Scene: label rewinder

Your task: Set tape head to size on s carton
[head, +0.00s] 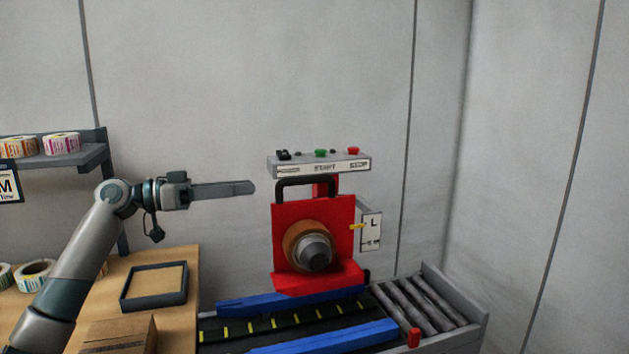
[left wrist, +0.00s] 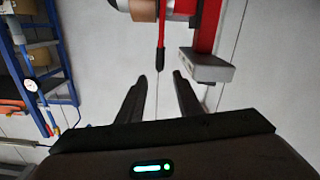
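The red tape head (head: 287,235) stands over the conveyor in the head view, with a black handle (head: 307,183) on top and a brown tape roll with a grey hub on its front. A white size scale (head: 372,233) is at its right side. A yellow pointer (head: 357,226) is level with the letter L; the lower marks are too small to read. A brown carton (head: 120,336) is at the lower left, with no size mark readable. My left gripper (head: 250,187) is left of the handle, apart from it. Its fingers (left wrist: 159,77) are apart and empty in the left wrist view.
A control panel (head: 320,165) with green and red buttons is above the tape head. The belt (head: 270,325) has blue side rails; grey rollers (head: 420,302) are at right. A wooden table (head: 185,270) holds a dark tray (head: 127,292). A shelf (head: 85,155) holds label rolls.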

